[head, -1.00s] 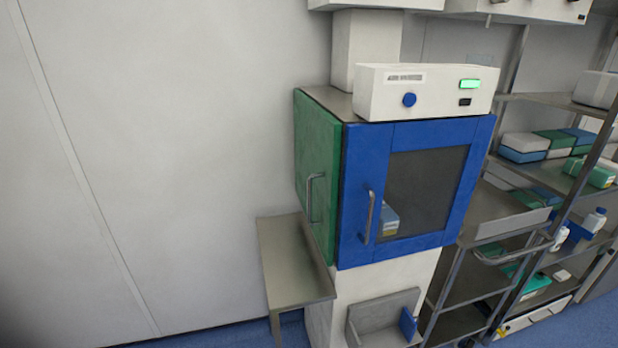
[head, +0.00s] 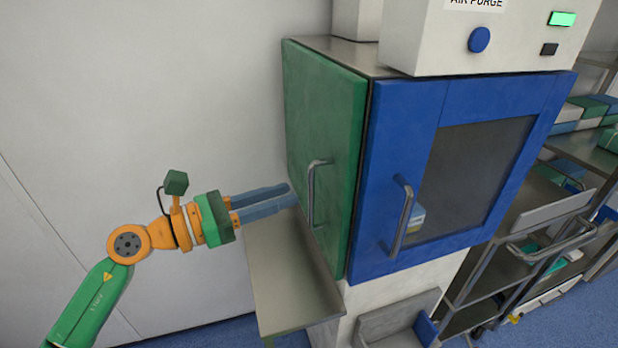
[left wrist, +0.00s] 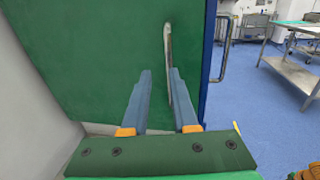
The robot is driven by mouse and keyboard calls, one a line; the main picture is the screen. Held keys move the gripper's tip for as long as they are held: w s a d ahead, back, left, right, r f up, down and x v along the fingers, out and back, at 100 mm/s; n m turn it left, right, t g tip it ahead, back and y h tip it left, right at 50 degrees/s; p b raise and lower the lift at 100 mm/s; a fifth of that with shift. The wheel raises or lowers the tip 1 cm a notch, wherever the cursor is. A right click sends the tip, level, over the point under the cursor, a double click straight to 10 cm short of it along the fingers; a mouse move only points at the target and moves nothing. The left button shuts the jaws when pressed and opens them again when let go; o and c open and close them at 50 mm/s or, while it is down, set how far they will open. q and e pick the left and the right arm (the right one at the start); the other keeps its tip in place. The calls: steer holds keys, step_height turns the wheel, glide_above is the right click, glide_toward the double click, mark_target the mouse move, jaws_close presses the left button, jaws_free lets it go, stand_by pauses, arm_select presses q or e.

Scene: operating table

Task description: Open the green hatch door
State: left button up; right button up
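The green hatch door (head: 325,120) is shut on the left side of the pass-through cabinet. Its upright metal handle (head: 313,195) is near the edge beside the blue door. My left gripper (head: 291,194) is open and empty, with its two blue fingers pointing at the green door, left of the handle. In the left wrist view the green door (left wrist: 90,60) fills the left and middle. The handle (left wrist: 168,42) shows beyond the right fingertip, which covers part of it. I cannot tell if the finger touches it. My right gripper is not in view.
The blue door (head: 405,130) with a window and its own handle (head: 402,218) is shut. A metal side table (head: 285,280) stands below the green door. A control box (head: 490,40) sits on top. Shelves and a cart (head: 540,250) are at right. The wall at left is bare.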

mark_target(311, 188)
arm_select(q)
steer(key=d, duration=0.1)
steer(key=d+p, duration=0.1)
steer(key=d, duration=0.1)
steer(key=w+d+r+p, duration=0.1)
steer(key=d, duration=0.1)
steer(key=shift+d+r, duration=0.1)
steer(key=shift+d, duration=0.15)
steer(key=shift+w+f, duration=0.3)
steer(key=shift+w, duration=0.05)
steer(key=shift+s, duration=0.1)
jaws_close()
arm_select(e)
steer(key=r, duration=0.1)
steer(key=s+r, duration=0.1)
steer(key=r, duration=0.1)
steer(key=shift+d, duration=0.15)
arm_select(q)
steer(key=shift+r, duration=0.1)
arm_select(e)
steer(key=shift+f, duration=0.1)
